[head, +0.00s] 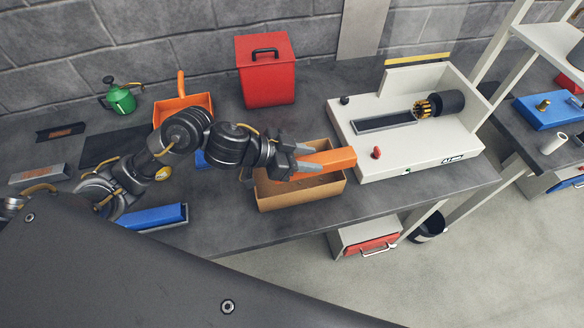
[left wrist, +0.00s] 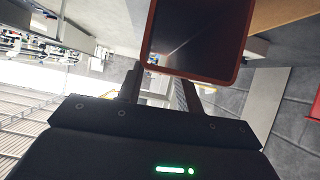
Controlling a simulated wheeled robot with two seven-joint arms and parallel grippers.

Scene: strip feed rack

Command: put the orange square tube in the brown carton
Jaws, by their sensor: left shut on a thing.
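The orange square tube (head: 328,160) is held by my left gripper (head: 297,165), which is shut on its left end. The tube lies roughly level above the brown carton (head: 302,197) in the head view, its right end near the white machine. The carton is open at the top and stands on the dark bench; the gripper and tube hide part of its opening. In the left wrist view the tube (left wrist: 243,45) shows end-on, with an orange rim around a dark hollow, between the fingers. My right gripper is in neither view.
A white machine (head: 400,150) with a dark slot stands right of the carton. A red bin (head: 267,80), an orange dustpan (head: 180,105) and a green can (head: 121,99) stand behind. A blue block (head: 155,217) lies at the front left. The bench front right of it is clear.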

